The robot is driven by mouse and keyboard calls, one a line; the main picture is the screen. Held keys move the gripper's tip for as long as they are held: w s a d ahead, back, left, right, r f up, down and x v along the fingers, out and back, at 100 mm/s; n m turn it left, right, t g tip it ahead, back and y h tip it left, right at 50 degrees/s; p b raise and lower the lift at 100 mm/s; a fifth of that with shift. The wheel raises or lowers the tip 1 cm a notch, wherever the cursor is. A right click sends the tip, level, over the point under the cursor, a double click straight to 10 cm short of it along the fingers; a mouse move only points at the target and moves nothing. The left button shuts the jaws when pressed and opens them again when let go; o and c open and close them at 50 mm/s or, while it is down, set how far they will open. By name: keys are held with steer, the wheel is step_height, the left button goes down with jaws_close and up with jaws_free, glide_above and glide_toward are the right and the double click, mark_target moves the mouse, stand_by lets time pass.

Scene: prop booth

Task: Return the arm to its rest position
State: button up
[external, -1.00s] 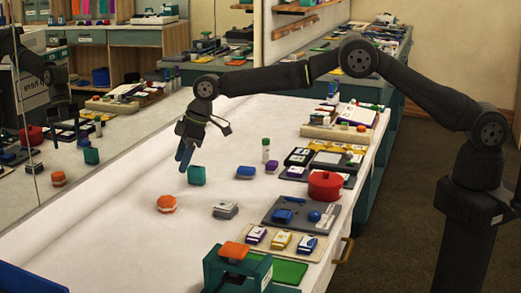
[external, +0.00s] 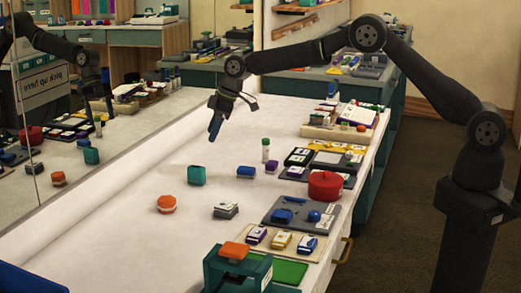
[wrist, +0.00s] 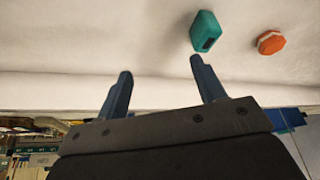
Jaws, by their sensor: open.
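My gripper (external: 215,127) hangs above the white table (external: 120,205), toward its back, pointing down. In the wrist view its two blue fingers (wrist: 158,78) stand apart with nothing between them. A teal block (external: 196,175) lies on the table below and a little left of the gripper. It also shows in the wrist view (wrist: 203,30), beyond the right fingertip and apart from it. An orange block (external: 166,203) sits nearer the front left and shows in the wrist view (wrist: 270,42) too.
A blue block (external: 246,172), a grey-white block (external: 226,210) and a green-capped bottle (external: 265,150) stand on the table. A red pot (external: 325,185) and several trays line the right edge. A mirror (external: 100,100) runs along the left. The air around the gripper is clear.

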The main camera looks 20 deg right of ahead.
steer(key=w+d+m, duration=0.1)
steer(key=w+d, duration=0.4)
steer(key=d, duration=0.3)
steer(key=w+d+m, duration=0.1)
steer(key=w+d, duration=0.3)
steer(key=d, duration=0.3)
steer(key=shift+w+d+t, duration=0.4)
steer(key=shift+o, duration=0.5)
steer(key=shift+f, duration=0.1)
